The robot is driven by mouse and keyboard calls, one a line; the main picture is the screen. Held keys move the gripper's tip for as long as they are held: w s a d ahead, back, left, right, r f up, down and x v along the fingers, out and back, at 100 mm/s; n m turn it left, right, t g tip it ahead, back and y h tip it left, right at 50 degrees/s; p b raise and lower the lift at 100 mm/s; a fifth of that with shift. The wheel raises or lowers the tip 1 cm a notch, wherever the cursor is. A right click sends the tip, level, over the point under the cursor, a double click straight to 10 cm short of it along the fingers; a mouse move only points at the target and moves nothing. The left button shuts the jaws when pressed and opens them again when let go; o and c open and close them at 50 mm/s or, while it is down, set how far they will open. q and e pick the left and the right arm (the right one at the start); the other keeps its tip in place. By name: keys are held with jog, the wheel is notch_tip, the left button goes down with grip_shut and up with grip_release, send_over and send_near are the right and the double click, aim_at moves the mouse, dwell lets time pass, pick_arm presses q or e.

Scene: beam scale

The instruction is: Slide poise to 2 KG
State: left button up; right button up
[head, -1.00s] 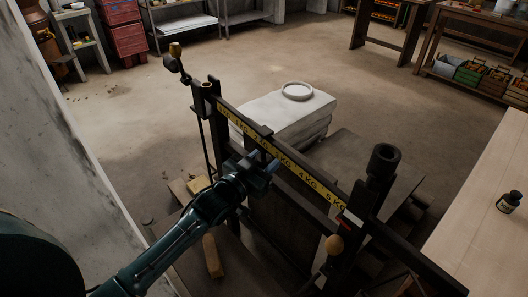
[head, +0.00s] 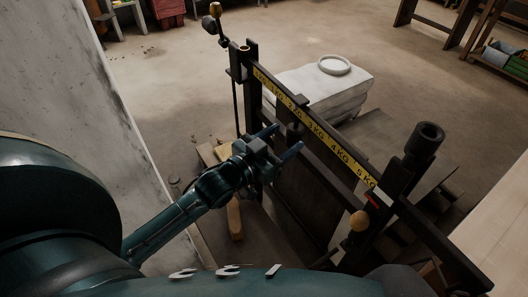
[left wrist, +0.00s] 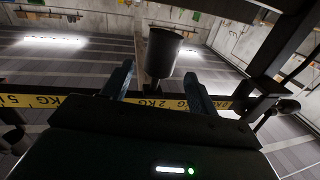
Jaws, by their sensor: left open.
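The beam scale has a dark beam with a yellow strip (head: 328,141) marked in KG, rising away to the upper left in the head view. The dark poise (head: 300,100) sits on the beam near the 2 KG mark. In the left wrist view, where the lettering is upside down, its dark cylindrical weight (left wrist: 163,52) shows by the 2 KG label. My left gripper (head: 287,137) is open on the near side of the beam. In the left wrist view its fingers (left wrist: 158,84) stand either side of the poise's stem, apparently without touching it. My right gripper is out of view.
A dark post with a cylindrical top (head: 425,140) and a wooden knob (head: 360,220) stand at the beam's right end. White sacks (head: 345,90) with a pale round dish (head: 334,65) lie behind. A wall (head: 75,95) is at left, a pale tabletop (head: 495,225) at right.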

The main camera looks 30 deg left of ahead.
pick_arm(q)
jog(key=v, duration=0.6)
jog(key=shift+s, duration=0.3)
jog(key=shift+a, duration=0.15)
jog(key=s+d+f+g+y+p, duration=0.1)
jog(key=s+d+f+g, duration=0.2)
jog(key=s+f, duration=0.3)
jog(key=s+d+f+n+g+y+p, duration=0.1)
jog(key=s+d+f+g, duration=0.2)
jog(key=s+f, duration=0.3)
notch_tip(320, 180, down, 3)
jog(key=shift+s+d+r, duration=0.15)
jog(key=shift+d+r, duration=0.05)
jog(key=shift+d, duration=0.15)
